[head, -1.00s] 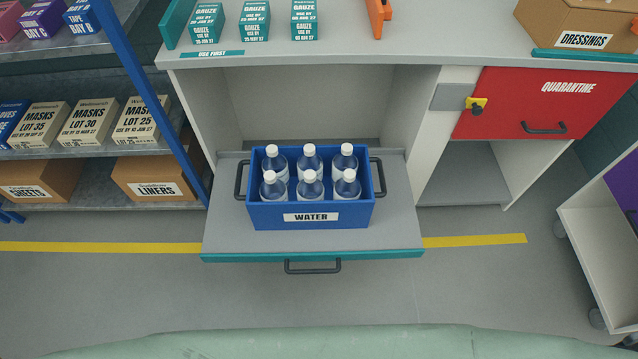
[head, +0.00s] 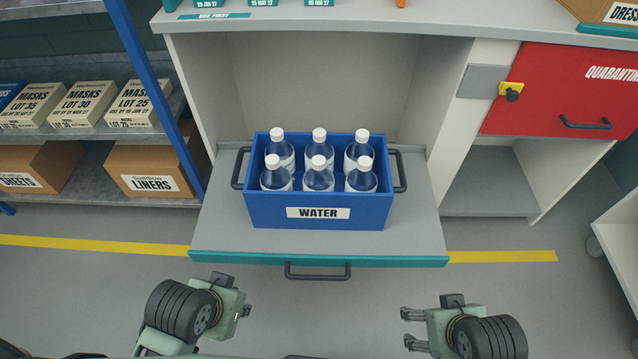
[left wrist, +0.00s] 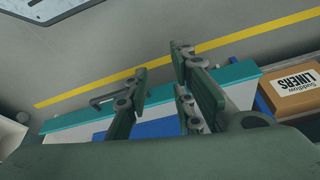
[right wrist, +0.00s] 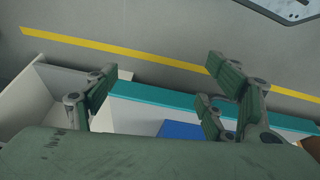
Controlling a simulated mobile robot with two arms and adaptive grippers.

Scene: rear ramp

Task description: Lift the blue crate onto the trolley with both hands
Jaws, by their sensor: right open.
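The blue crate (head: 318,210), labelled WATER, stands upright on a grey pull-out shelf (head: 415,215). It holds several white-capped bottles and has a dark handle at each end, left (head: 238,168) and right (head: 399,172). A white wheeled unit, seemingly the trolley (head: 618,235), is cut off at the right edge. My left gripper (head: 246,311) is in front of the shelf, left of centre; its fingers stand apart and empty in the left wrist view (left wrist: 158,66). My right gripper (head: 405,328) is open and empty, front right. Neither touches the crate.
The shelf has a teal front edge (head: 320,259) and a dark pull handle (head: 318,277). Cabinet walls flank the crate's bay. A blue rack post (head: 150,75) and boxed shelves stand left. A red quarantine door (head: 560,95) is at right. The floor in front is clear.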

